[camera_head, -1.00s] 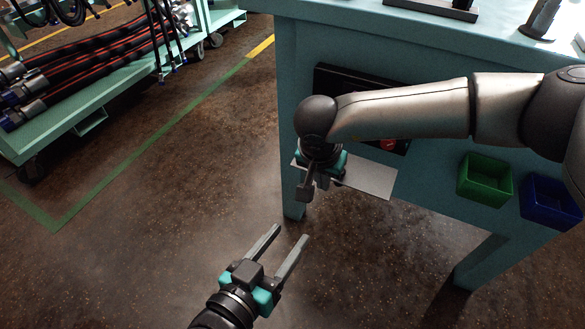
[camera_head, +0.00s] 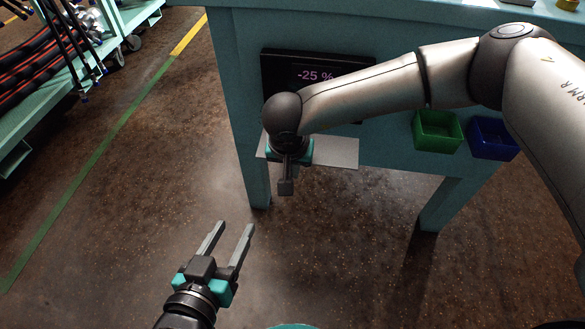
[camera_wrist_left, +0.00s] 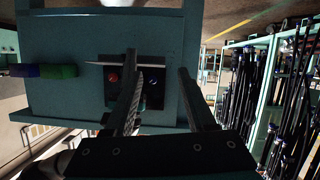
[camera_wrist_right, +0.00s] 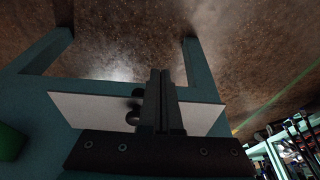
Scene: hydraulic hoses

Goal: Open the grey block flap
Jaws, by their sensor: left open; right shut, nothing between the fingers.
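The grey flap (camera_head: 342,152) is a flat light plate at the lower edge of a black panel (camera_head: 285,72) on the bench's side. It stands out from the panel. It shows nearly edge-on in the left wrist view (camera_wrist_left: 98,63) and broad in the right wrist view (camera_wrist_right: 85,108). My right gripper (camera_head: 286,188) is shut and empty over the flap's left part; contact cannot be told. Its hand and forearm hide part of the flap and panel. My left gripper (camera_head: 235,227) is open and empty, lower left, clear of the flap.
A green bin (camera_head: 437,133) and a blue bin (camera_head: 492,139) hang on the bench side, right of the panel. The bench leg (camera_head: 253,170) stands below the panel's left end. A hose cart (camera_head: 100,40) is at upper left. The floor between is clear.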

